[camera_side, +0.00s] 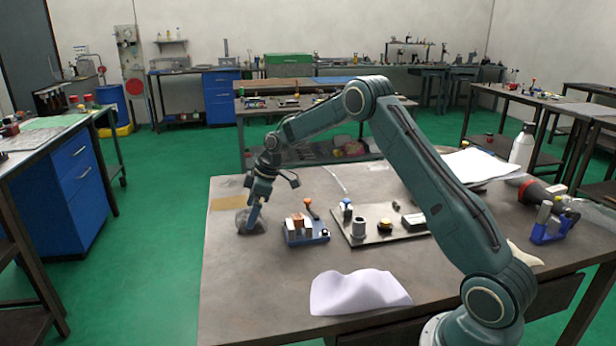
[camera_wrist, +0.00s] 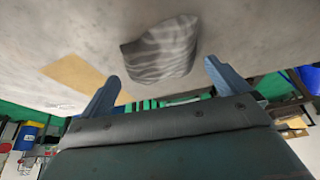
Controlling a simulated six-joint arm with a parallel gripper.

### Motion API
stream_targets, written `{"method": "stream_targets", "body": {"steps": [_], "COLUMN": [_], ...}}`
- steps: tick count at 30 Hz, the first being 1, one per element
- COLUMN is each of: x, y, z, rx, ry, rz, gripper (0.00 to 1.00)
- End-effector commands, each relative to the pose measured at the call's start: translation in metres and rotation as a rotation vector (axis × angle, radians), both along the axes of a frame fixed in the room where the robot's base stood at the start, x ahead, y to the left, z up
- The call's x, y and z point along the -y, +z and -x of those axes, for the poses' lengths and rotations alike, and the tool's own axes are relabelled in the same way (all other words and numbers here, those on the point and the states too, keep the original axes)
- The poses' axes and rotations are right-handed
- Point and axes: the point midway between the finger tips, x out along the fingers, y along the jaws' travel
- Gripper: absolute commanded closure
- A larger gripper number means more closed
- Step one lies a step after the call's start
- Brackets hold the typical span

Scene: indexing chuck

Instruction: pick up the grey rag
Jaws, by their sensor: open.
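The grey rag (camera_side: 257,228) lies crumpled on the table near its left edge in the side view. In the wrist view the rag (camera_wrist: 165,50) shows as a striped grey bundle ahead of and between the fingers. My gripper (camera_side: 252,222) points down at the rag in the side view and overlaps part of it. In the wrist view my gripper (camera_wrist: 162,75) has its two blue fingers wide apart, with nothing held between them. I cannot tell whether the fingers touch the rag.
A blue fixture (camera_side: 306,232) with an orange-knobbed lever stands just right of the rag. A dark plate (camera_side: 385,236) with small parts lies further right. A white cloth (camera_side: 358,293) lies at the front. A tan patch (camera_side: 228,203) lies behind the rag on the table (camera_side: 240,280).

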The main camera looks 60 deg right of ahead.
Motion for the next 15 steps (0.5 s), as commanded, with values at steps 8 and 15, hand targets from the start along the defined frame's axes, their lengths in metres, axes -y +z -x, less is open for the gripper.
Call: {"method": "stream_targets", "body": {"steps": [8, 15], "x": [-0.005, -0.005], "y": [-0.018, -0.018], "z": [-0.006, -0.006], "rx": [0.002, 0.002], "ry": [0.001, 0.001], "rz": [0.000, 0.000], "gripper": [0.00, 0.00]}}
